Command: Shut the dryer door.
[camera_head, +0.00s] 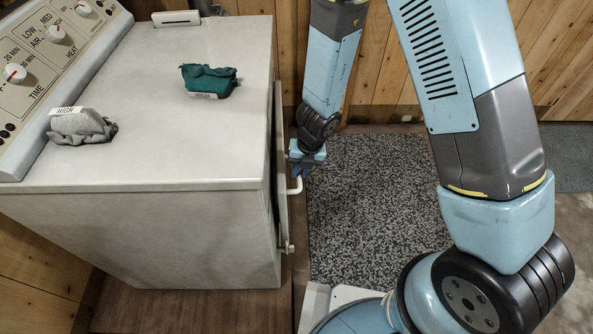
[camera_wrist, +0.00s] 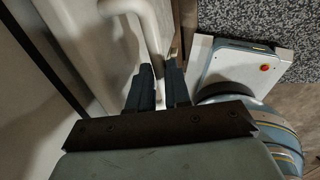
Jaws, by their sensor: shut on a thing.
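The white dryer (camera_head: 150,110) stands at the left in the head view. Its door (camera_head: 281,140) shows edge-on at the dryer's right side, slightly ajar, with a narrow dark gap between door and body. The white curved door handle (camera_head: 296,188) sticks out from the door; it also shows in the wrist view (camera_wrist: 150,30). My gripper (camera_head: 299,173) is at the upper part of the handle. In the wrist view its two dark fingers (camera_wrist: 160,75) are shut on the handle, one on each side of it. The fingertips are partly hidden in the head view.
A teal cloth (camera_head: 208,80) and a grey cloth (camera_head: 80,128), each with a white label, lie on the dryer top. The control panel (camera_head: 50,60) has several knobs. A speckled grey mat (camera_head: 365,200) covers clear floor right of the door. A plank wall stands behind.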

